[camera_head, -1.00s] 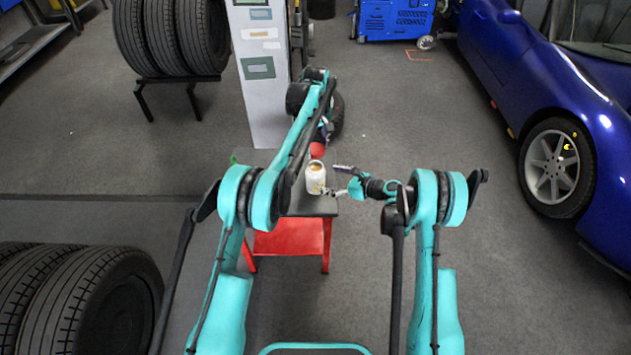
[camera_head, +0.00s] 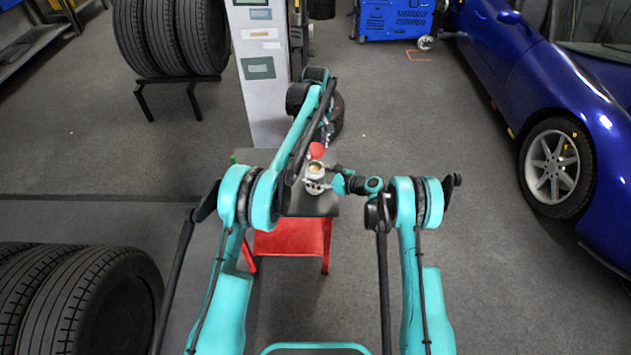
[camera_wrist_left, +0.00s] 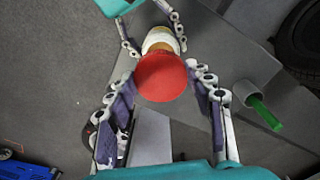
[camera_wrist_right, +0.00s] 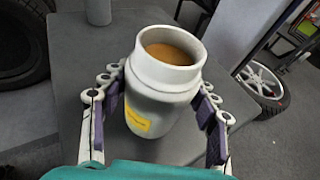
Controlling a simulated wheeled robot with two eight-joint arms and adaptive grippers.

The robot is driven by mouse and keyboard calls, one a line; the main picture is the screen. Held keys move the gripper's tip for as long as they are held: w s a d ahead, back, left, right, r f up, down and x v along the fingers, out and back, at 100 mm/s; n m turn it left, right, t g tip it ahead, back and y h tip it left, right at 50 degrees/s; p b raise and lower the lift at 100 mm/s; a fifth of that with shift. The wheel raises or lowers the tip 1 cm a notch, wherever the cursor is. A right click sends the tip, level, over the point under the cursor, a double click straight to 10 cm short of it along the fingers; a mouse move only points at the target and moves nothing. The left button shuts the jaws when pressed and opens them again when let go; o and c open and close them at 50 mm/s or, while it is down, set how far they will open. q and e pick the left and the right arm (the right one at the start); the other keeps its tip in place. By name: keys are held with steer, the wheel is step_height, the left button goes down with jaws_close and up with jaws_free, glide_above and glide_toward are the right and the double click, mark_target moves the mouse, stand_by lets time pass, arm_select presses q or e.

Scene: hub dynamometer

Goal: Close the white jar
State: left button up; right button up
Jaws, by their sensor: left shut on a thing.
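The white jar (camera_head: 314,173) stands upright and uncovered on a small grey-topped table (camera_head: 310,207). In the right wrist view the jar (camera_wrist_right: 158,100) shows a yellow label and brown contents below its open rim. My left gripper (camera_head: 323,137) is shut on the round red lid (camera_head: 317,150), which also shows between its fingers in the left wrist view (camera_wrist_left: 162,77). The lid is held beyond the jar in the head view, apart from it. My right gripper (camera_wrist_right: 158,108) has its fingers on either side of the jar, with small gaps visible; it looks open.
A grey cylinder (camera_wrist_left: 243,91) and a green rod-like thing (camera_wrist_left: 265,113) are on the table, to the side of the jar. A tall white-grey cabinet (camera_head: 262,90) stands behind. A blue car (camera_head: 560,110) is at the right, and large tyres (camera_head: 90,295) at the left.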

arm_select(q)
steer(key=shift+f, duration=0.1)
arm_select(e)
steer(key=c, duration=0.5)
arm_select(q)
glide_above(316, 170)
steer(key=shift+f, duration=2.4)
steer(key=shift+f, duration=0.15)
steer(key=shift+f, duration=0.75)
steer(key=shift+f, duration=0.6)
